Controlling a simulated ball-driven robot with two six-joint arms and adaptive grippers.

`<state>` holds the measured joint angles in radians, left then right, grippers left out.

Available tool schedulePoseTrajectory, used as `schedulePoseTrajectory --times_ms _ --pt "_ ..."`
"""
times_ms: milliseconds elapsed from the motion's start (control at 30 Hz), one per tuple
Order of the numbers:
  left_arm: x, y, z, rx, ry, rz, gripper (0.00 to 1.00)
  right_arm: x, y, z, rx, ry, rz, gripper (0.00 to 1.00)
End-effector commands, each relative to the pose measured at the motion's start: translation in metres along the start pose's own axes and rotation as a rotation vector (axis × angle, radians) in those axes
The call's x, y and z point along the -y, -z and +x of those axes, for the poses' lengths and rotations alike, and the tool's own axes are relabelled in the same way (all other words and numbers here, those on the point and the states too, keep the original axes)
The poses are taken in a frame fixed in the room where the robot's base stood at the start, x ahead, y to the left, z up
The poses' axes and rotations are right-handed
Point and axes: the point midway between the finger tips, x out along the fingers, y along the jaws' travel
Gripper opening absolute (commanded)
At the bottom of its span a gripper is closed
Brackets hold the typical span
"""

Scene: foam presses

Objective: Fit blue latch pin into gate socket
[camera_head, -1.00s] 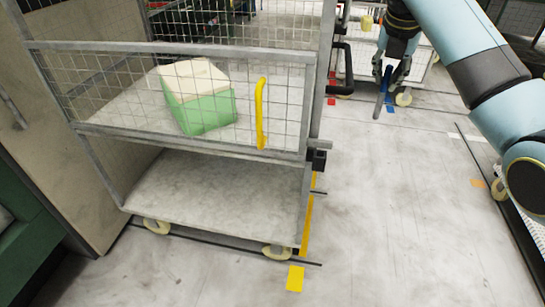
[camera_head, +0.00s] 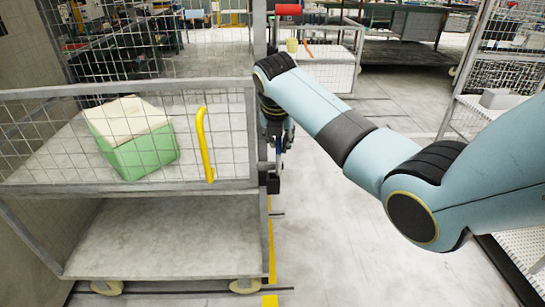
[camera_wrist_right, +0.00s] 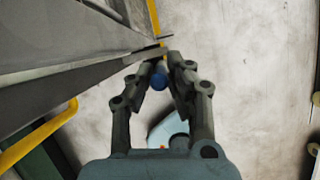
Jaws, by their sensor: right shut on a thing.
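The blue latch pin (camera_head: 278,150) hangs roughly upright below my right gripper (camera_head: 278,136), beside the right edge of the cart's gate. In the right wrist view, the blue pin end (camera_wrist_right: 157,82) shows between the fingers of my right gripper (camera_wrist_right: 162,68), which is shut on it. The dark gate socket (camera_head: 273,183) sits on the cart's right corner post, just below the pin in the head view. I cannot tell whether the pin touches it. My left gripper is not in view.
The wire cart gate (camera_head: 130,188) has a yellow handle (camera_head: 205,145). A green and cream block (camera_head: 135,150) lies behind the mesh. The lower shelf (camera_head: 165,240) is empty. Open floor (camera_head: 350,240) lies right of the cart, with a perforated white rack beyond.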

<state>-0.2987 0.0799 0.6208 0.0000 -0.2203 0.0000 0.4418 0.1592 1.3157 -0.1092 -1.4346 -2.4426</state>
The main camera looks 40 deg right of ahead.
Motion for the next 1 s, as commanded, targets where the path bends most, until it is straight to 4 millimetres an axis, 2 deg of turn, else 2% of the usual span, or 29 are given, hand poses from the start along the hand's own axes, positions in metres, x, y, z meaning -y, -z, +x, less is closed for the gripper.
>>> schedulePoseTrajectory --times_ms 100,267,533,900,933,1000 --pt "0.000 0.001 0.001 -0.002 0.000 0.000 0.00 -0.013 0.003 0.007 0.001 0.000 0.000 0.00" --pt "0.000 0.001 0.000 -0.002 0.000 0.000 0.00 -0.015 0.004 0.011 0.001 0.001 -0.001 0.00" --pt "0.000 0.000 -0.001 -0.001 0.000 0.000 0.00 -0.014 0.019 0.043 0.001 0.001 0.000 0.00" --pt "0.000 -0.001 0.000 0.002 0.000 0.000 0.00 -0.014 0.020 0.047 0.002 0.001 0.000 0.00" --pt "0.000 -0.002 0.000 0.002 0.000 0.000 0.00 -0.014 0.021 0.048 0.001 0.001 0.000 0.17" --pt "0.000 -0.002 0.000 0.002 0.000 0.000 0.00 -0.014 0.021 0.047 0.001 0.001 0.000 0.26"
